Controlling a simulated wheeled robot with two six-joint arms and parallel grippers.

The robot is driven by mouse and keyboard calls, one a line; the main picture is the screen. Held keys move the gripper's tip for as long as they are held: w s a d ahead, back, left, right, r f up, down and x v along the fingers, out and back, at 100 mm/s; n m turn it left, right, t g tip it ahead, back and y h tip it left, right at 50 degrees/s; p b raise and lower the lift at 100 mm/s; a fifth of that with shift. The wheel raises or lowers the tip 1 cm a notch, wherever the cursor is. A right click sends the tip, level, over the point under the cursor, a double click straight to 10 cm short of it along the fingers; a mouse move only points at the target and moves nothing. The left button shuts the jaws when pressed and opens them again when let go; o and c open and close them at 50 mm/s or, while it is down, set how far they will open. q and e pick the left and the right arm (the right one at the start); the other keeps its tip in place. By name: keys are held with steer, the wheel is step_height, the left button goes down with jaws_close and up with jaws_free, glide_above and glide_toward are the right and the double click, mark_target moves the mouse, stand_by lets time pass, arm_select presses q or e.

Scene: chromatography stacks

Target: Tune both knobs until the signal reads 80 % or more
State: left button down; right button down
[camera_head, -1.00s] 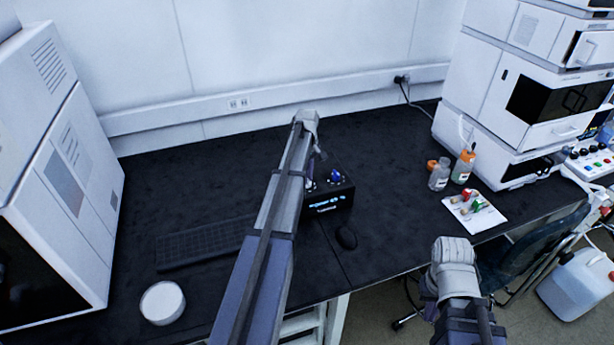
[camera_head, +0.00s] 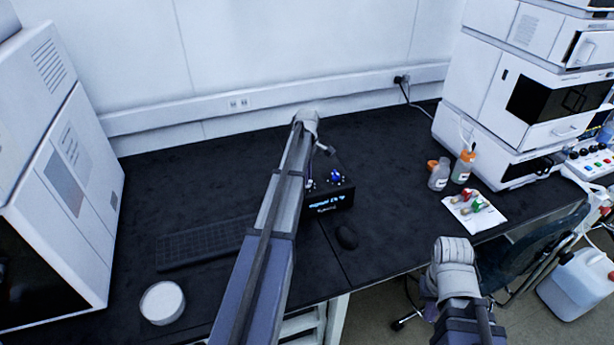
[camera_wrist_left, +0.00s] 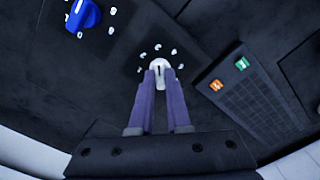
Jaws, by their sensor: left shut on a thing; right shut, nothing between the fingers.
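A black control box (camera_head: 340,201) stands on the dark bench, with a small lit blue display (camera_head: 325,201) on its front. The display shows a signal line, but its figure is too small to read surely. A blue knob (camera_head: 336,176) is on top of the box; it also shows at the upper left of the left wrist view (camera_wrist_left: 83,14). My left gripper (camera_wrist_left: 160,76) is shut on the white knob (camera_wrist_left: 159,63), which has pale marks around it. The fingers hide part of this knob. My right arm shows at the lower right of the head view, but its fingers are hidden.
A black mouse (camera_head: 346,237) lies in front of the box and a keyboard (camera_head: 200,245) to its left. Bottles (camera_head: 439,176) and a white sheet with small parts (camera_head: 462,215) are to the right. White instruments (camera_head: 520,100) stand at both sides.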

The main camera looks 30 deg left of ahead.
arm_select(q)
steer(key=c, duration=0.9)
jaws_free()
step_height(320, 180, up, 8)
steer(key=p, duration=0.8)
steer(key=shift+f, duration=0.1)
